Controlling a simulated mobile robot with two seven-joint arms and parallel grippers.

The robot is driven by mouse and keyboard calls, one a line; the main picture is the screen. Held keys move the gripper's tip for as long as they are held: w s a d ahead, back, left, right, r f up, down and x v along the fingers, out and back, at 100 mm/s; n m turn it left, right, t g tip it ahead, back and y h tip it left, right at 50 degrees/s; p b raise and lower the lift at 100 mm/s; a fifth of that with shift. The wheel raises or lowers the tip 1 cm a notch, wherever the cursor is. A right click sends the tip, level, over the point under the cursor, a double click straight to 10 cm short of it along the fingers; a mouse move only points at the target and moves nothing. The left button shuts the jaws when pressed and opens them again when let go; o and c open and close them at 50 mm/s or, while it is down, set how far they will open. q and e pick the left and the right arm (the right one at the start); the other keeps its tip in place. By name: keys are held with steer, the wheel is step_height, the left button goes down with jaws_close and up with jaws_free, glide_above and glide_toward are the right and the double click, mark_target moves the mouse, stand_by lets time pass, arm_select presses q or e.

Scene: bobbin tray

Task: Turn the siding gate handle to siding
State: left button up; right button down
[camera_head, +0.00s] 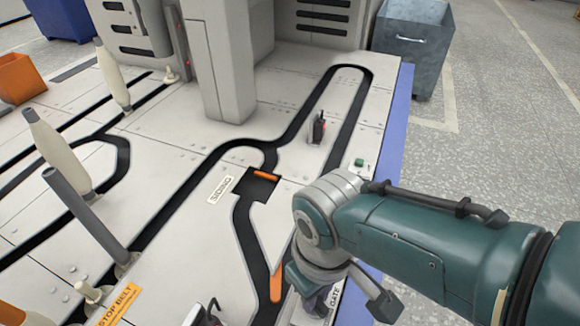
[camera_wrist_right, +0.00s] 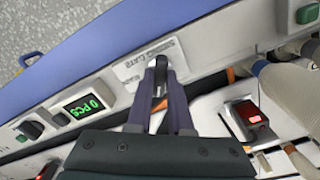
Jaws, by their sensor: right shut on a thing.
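My right gripper (camera_head: 318,302) is low at the table's front right edge, partly hidden by its own wrist in the head view. In the right wrist view its two fingers (camera_wrist_right: 160,78) are shut on the small dark siding gate handle (camera_wrist_right: 161,63). The handle stands beside a pale label plate (camera_wrist_right: 146,62) on the edge panel; its exact angle is hard to tell. In the head view, an orange gate bar (camera_head: 276,284) lies along the black track, and another orange bar (camera_head: 266,175) lies near the SIDING label (camera_head: 221,189). My left gripper is not in view.
A green counter display (camera_wrist_right: 84,106) and a dark knob (camera_wrist_right: 31,130) sit on the same panel. A small device with a red light (camera_wrist_right: 246,118) stands nearby. Bobbins (camera_head: 58,145) stand at the left; a grey column (camera_head: 215,60) rises behind the track.

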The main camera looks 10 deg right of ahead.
stand_by(0.4)
steer(key=c, duration=0.8)
jaws_free()
step_height(320, 180, up, 9)
steer(key=p, duration=0.8)
steer(key=shift+f, duration=0.1)
steer(key=shift+r+p, duration=0.55)
